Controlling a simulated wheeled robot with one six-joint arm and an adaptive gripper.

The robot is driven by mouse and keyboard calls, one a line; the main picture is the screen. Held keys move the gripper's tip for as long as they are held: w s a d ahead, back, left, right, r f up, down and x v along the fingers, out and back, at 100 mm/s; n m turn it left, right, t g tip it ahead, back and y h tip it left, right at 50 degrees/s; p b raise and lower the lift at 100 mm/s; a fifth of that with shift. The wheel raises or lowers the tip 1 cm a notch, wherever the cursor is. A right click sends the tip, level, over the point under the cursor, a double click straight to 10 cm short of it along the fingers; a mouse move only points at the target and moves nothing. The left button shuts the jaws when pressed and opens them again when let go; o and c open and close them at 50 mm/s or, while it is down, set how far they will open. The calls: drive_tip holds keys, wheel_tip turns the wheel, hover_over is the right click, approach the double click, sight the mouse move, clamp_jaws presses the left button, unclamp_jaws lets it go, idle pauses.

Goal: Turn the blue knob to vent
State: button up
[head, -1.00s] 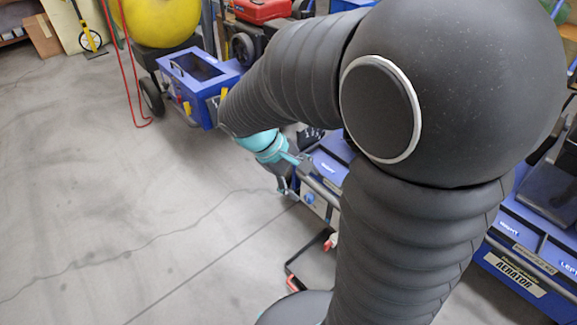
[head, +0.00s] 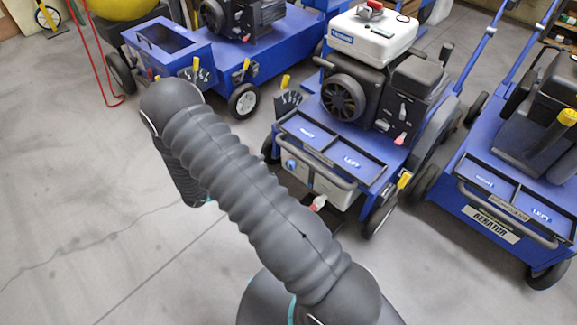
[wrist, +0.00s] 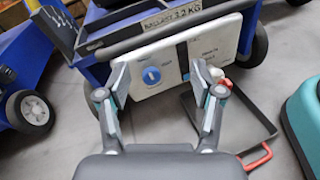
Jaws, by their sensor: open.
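The blue knob (wrist: 152,76) is round and sits on a white panel (wrist: 180,88) at the front of a blue aerator. In the wrist view it lies between and beyond my fingertips, apparently untouched. In the head view the blue knob (head: 291,163) shows at the panel's left end. Printed labels beside the knob are too small to read. My gripper (wrist: 159,72) is open and empty, facing the panel, one finger on each side of the knob in the picture. In the head view my arm hides the gripper.
A bar (wrist: 150,38) runs above the panel. A red-and-white part (wrist: 224,84) is at its lower right. A dark tray with a red handle (wrist: 257,158) lies on the floor below. Other blue aerators stand either side. The floor at left is clear.

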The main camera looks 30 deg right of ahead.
sight(288, 166)
wheel_tip(288, 166, down, 11)
drive_tip(key=a+n+t, duration=0.2)
drive_tip(key=n+t, duration=0.3)
drive_tip(key=shift+h, duration=0.3)
drive_tip(key=p+x, duration=0.1)
drive_tip(key=x, duration=1.3)
drive_tip(key=shift+d, duration=0.1)
drive_tip(key=c, duration=1.1)
